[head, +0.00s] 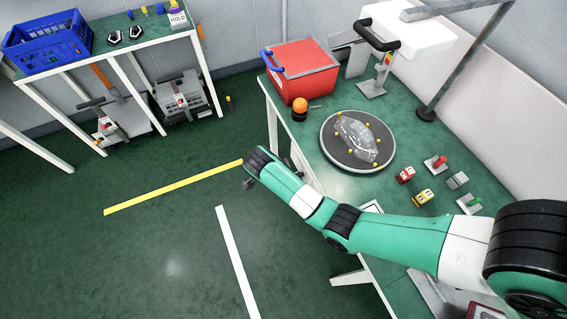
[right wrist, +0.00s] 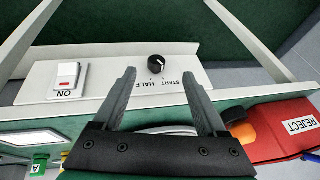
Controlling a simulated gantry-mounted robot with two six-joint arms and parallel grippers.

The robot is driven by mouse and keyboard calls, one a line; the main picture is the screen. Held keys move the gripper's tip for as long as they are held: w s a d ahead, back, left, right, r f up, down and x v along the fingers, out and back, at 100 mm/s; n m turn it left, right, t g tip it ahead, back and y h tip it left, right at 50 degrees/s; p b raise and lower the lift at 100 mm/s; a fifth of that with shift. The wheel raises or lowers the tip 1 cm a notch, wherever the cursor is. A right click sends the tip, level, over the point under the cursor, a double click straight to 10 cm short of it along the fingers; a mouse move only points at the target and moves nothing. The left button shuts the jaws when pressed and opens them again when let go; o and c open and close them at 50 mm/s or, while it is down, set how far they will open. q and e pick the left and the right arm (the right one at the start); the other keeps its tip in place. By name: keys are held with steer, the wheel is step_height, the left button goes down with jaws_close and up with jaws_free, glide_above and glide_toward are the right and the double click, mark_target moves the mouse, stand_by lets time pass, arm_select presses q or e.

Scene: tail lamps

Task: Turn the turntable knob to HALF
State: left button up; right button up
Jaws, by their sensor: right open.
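The turntable (head: 340,159) is a round dark disc on the green bench in the head view, with a clear tail lamp (head: 357,141) on it. Its knob (right wrist: 157,62) is small and black, on a pale panel (right wrist: 115,68) in the right wrist view. The printed words START and HALF are beside it; I cannot tell exactly where its pointer aims. My right gripper (right wrist: 164,84) is open and empty, its fingertips short of the knob, with the knob lying beyond the gap. In the head view my right gripper (head: 249,184) is small, beside the bench's front edge. My left gripper is out of view.
A rocker switch (right wrist: 70,78) marked ON is on the same panel. The red REJECT bin (head: 303,70) and an orange beacon (head: 299,108) stand near the turntable. Small lamps (head: 405,174) and switches (head: 435,164) lie to its right. The floor beside the bench is open.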

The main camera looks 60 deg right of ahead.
steer(key=shift+g, duration=0.3)
steer(key=b+x, duration=0.1)
steer(key=x, duration=0.2)
steer(key=s+b+x, duration=0.1)
steer(key=b+x, duration=0.1)
steer(key=x, duration=0.2)
steer(key=d+b+x, duration=0.1)
steer(key=b+x, duration=0.1)
steer(key=x, duration=0.1)
steer(key=shift+s+d+r, duration=0.1)
steer(key=shift+s+d, duration=0.05)
steer(key=shift+s, duration=0.05)
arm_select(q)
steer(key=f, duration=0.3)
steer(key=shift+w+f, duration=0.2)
arm_select(e)
jaws_close()
